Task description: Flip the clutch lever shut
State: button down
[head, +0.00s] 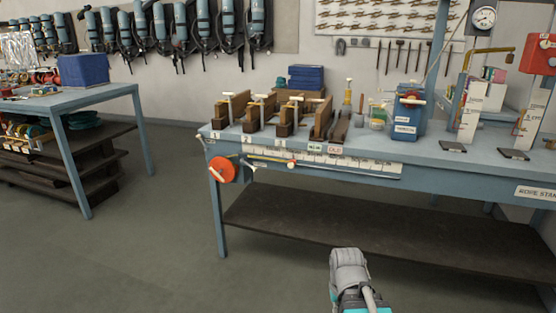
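I cannot pick out the clutch lever for certain. On the front edge of the blue bench (460,180), near its left end, is an orange-red disc (222,169) with a pale bar across it. To its right a thin yellow rod (268,159) runs along the bench front, with a small red and white knob (291,164) near its right end. Small pale fittings sit around the disc, too small to read as open or shut. Part of my arm, grey and teal, shows at the bottom, well short of the bench. My gripper's fingers do not show.
Wooden holders (287,116) with upright pale handles stand in a row on the bench, above number labels. A blue canister (407,114) stands to their right. A dark shelf (330,218) lies below the bench. Another table (85,98) is at left. The floor (150,245) between is clear.

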aim_at(255, 169)
jog(key=z, duration=0.05)
jog(key=i, duration=1.4)
jog(key=u, duration=0.65)
